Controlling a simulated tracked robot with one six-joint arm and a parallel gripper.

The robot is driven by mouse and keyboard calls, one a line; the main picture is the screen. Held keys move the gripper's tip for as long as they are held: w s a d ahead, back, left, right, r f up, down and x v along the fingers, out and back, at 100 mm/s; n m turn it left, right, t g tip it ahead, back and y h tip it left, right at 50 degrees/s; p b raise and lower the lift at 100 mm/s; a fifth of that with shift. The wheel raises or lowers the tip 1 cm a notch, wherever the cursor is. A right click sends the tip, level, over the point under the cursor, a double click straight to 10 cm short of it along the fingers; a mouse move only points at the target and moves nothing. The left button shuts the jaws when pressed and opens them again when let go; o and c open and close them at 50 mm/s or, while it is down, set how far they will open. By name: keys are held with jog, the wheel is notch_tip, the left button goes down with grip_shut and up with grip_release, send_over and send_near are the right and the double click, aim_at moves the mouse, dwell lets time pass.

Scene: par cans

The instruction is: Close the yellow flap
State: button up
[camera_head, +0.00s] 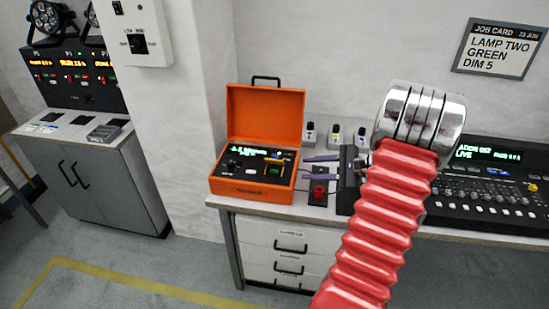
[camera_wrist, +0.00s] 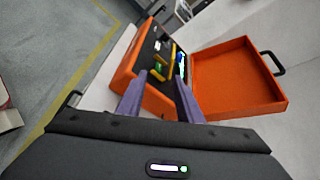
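The small yellow flap (camera_head: 277,158) is on the right part of the dark panel inside the open orange case (camera_head: 250,187). A green patch shows just beside it. It also shows in the wrist view as a yellow piece (camera_wrist: 158,75) between my fingertips, further away; it looks tilted up from the panel, but its exact angle is too small to tell. My gripper (camera_head: 303,169) is to the right of the case, pointing left at it. In the wrist view my gripper (camera_wrist: 159,77) has two purple fingers spread apart with nothing between them.
The case's orange lid (camera_head: 265,115) stands open at the back. A red button box (camera_head: 319,192) sits on the bench right of the case, below my fingers. A lighting console (camera_head: 495,200) fills the right side.

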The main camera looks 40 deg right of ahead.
aim_at(275, 157)
jog(key=r, duration=0.1)
jog(key=w+d+r+t, duration=0.1)
jog(key=shift+w+r, duration=0.15)
jog(key=shift+r, duration=0.15)
jog(key=shift+w, duration=0.1)
jog(key=x, duration=1.3)
jog(key=shift+w+a+f, duration=0.1)
jog(key=shift+w+f, duration=0.05)
jog(key=shift+w, duration=0.15)
grip_shut()
